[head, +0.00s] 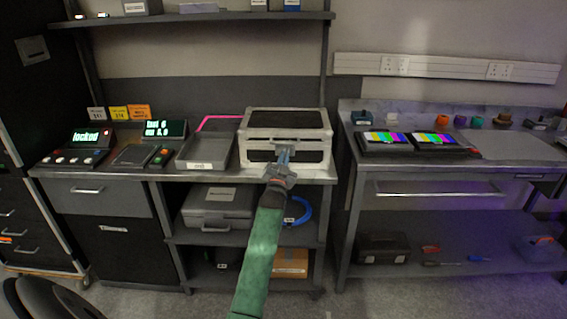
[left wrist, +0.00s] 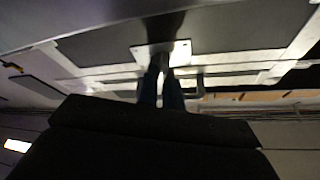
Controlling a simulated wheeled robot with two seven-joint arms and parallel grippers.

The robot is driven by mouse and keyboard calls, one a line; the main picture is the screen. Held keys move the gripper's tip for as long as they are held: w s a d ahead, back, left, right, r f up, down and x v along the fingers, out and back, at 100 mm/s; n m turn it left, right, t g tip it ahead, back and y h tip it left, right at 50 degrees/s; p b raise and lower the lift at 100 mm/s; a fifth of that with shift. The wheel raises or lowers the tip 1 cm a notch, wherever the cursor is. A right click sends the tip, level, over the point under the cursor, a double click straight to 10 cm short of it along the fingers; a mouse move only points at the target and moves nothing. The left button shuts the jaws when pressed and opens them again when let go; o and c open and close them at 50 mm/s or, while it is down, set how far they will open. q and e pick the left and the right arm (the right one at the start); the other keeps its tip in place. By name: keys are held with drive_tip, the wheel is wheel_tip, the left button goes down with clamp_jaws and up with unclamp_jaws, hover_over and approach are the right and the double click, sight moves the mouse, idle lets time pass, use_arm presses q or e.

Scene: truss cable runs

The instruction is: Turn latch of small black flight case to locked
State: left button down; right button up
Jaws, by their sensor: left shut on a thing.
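The small black flight case (head: 285,122) has silver edges and stands on the bench, its front facing me. Its latch (head: 285,146) is at the middle of the front, largely hidden behind my fingers. My left gripper (head: 283,157) reaches up to the front of the case and is shut on the latch. In the left wrist view, the bright latch plate (left wrist: 178,50) lies just beyond the fingertips (left wrist: 163,72), which are close together on the latch's handle. The handle's exact angle is hard to tell. My right gripper is in neither view.
A grey tray (head: 203,165) stands left of the case, with a pink-edged item (head: 220,123) behind it. A console display (head: 86,136) reads "locked". A grey case (head: 217,205) and blue cable (head: 301,210) lie on the shelf below. A second bench with colour screens (head: 385,137) is right.

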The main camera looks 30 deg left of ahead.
use_arm(q)
drive_tip(key=n+y, duration=0.2)
drive_tip(key=n, duration=0.1)
drive_tip(key=shift+d+f+n+b, duration=0.1)
drive_tip(key=shift+f+n+b, duration=0.05)
drive_tip(key=shift+n+b, duration=0.2)
drive_tip(key=shift+w+n+g+y, duration=0.1)
drive_tip(key=shift+n+g+y, duration=0.7)
drive_tip(key=shift+n, duration=0.95)
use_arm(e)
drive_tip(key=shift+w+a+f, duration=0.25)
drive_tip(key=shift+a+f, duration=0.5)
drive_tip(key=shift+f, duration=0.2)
use_arm(q)
drive_tip(key=shift+n, duration=0.3)
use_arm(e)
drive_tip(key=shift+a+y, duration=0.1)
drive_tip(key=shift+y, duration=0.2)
use_arm(q)
drive_tip(key=c, duration=1.6)
unclamp_jaws()
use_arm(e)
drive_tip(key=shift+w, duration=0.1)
use_arm(q)
drive_tip(key=shift+o, duration=0.2)
